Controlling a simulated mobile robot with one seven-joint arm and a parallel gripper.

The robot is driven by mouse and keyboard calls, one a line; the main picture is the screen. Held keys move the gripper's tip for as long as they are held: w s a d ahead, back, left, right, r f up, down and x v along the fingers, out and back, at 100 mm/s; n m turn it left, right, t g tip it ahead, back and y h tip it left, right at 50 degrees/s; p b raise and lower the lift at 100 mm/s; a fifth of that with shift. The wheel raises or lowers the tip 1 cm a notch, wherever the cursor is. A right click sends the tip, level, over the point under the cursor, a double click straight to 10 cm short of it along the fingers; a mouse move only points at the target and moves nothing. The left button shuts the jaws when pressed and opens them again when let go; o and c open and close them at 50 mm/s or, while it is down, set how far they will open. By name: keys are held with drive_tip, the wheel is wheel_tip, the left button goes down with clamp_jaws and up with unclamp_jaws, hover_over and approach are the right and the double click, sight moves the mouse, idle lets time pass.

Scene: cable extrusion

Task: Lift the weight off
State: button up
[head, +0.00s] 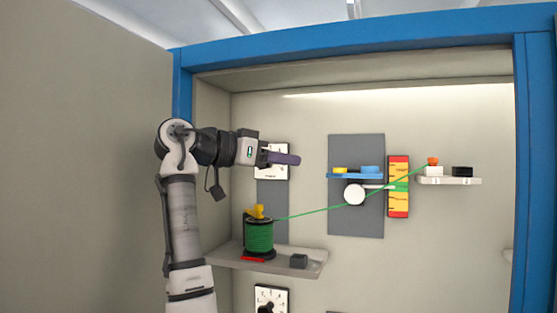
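My gripper (285,158) is in front of the upper left dial plate, well above the green spool. Its purple fingers show as one merged shape from the side, so I cannot tell whether they are apart. No single thing is clearly marked as the weight. A small blue shelf (354,176) carries a yellow piece (341,170) and a blue block (370,169). A white round roller (354,195) sits just below it with a pale arm reaching right. A black block (462,171) stands on the white right shelf (448,181). A dark block (299,261) lies on the lower left shelf.
The green cable spool (259,238), with a yellow piece (257,211) on top, stands on the grey shelf (290,271). A green cable (312,211) runs right across the roller and colour gauge (398,206) towards an orange-topped white block (433,168). Blue posts (534,170) frame the cell.

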sight(335, 175)
drive_tip(key=p+x, duration=0.1)
drive_tip(key=x, duration=0.3)
drive_tip(key=p+x, duration=0.1)
drive_tip(key=x, duration=0.3)
drive_tip(key=p+x, duration=0.2)
drive_tip(key=x, duration=0.2)
drive_tip(key=shift+w+d+r, duration=0.25)
drive_tip(key=shift+w, duration=0.2)
drive_tip(key=shift+w+d+f, duration=0.25)
drive_tip(key=shift+d, duration=0.3)
drive_tip(key=shift+c, duration=0.4)
drive_tip(key=c, duration=0.6)
drive_tip(key=shift+r, duration=2.4)
